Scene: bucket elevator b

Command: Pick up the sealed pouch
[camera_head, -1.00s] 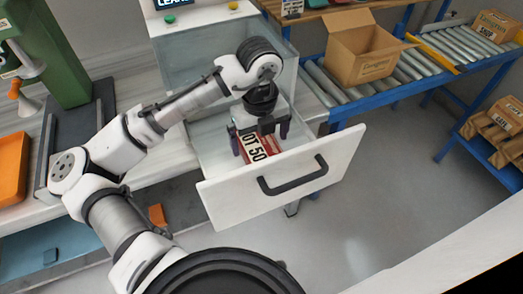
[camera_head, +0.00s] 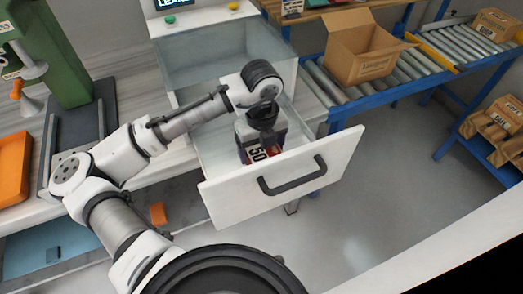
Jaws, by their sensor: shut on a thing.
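The sealed pouch (camera_head: 259,154) is a red packet with a white label and black print, of which "50" shows. It is inside the open white drawer (camera_head: 222,201), behind the drawer's front panel. My gripper (camera_head: 262,150) is down in the drawer and shut on the pouch. Its fingers are partly hidden by the gripper body and the drawer front, and much of the pouch is covered. I cannot tell whether the pouch is clear of the drawer floor.
The drawer's dark handle (camera_head: 293,177) faces forward. A roller conveyor (camera_head: 321,83) with an open cardboard box (camera_head: 362,50) stands at the back right. An orange tray (camera_head: 12,168) and a green machine (camera_head: 55,55) are at left. The floor right of the drawer is clear.

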